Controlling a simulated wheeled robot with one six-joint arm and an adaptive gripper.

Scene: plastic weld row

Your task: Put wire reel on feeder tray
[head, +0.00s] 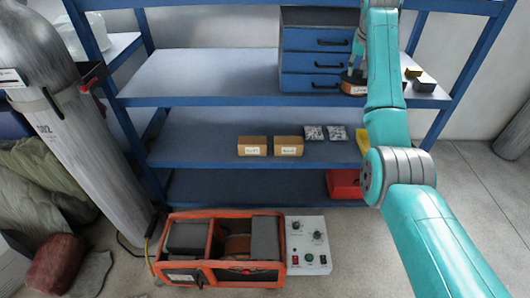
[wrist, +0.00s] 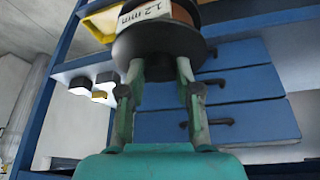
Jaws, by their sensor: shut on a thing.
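The wire reel (wrist: 165,35) has black flanges, copper-coloured wire and a white label. My gripper (wrist: 160,72) is shut on its near black flange. In the head view the reel (head: 352,86) is at the upper shelf, in front of the blue drawers, partly hidden by my arm; I cannot tell whether it touches the shelf. My gripper (head: 355,66) is above it. An orange-framed unit (head: 221,268) with open bays stands low at the front; it may hold the feeder tray, but no part is clearly marked so.
Blue drawers (head: 315,60) stand behind the reel. Small blocks (head: 425,85) lie right of it. The middle shelf holds cartons (head: 253,146), bags (head: 314,132) and a yellow item (head: 362,140). A red box (head: 343,183) is below. A grey cylinder (head: 75,140) stands left.

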